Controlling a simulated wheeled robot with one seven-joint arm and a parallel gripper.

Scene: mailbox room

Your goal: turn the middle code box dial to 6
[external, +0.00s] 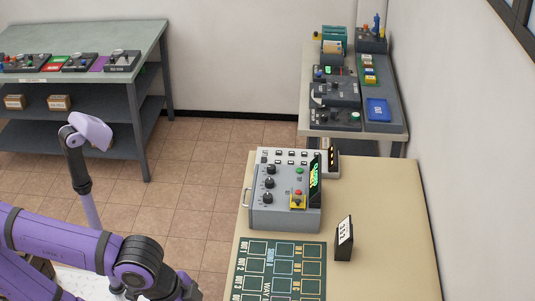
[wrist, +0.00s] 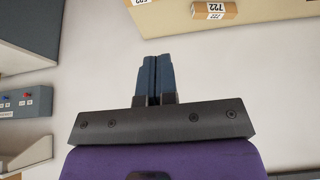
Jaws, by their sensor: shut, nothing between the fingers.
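The grey code box (external: 285,200) stands on the near tan table. Three black dials run in a column on its face, and the middle dial (external: 269,183) sits between the other two. The dial's setting is too small to read. A green lit display and a yellow part with a red button are to the right on the box. In the wrist view my gripper (wrist: 153,58) has its two blue fingers shut together with nothing between them. In the external view my purple arm is at the lower left, well away from the box, and I cannot make out the fingers there.
A dark green mat with printed cells (external: 280,268) lies in front of the box. A small black stand with a number card (external: 344,238) is to its right. The tan table (external: 385,215) is bare on the right. A grey shelf unit (external: 100,95) stands back left; another table (external: 392,137) holds more devices.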

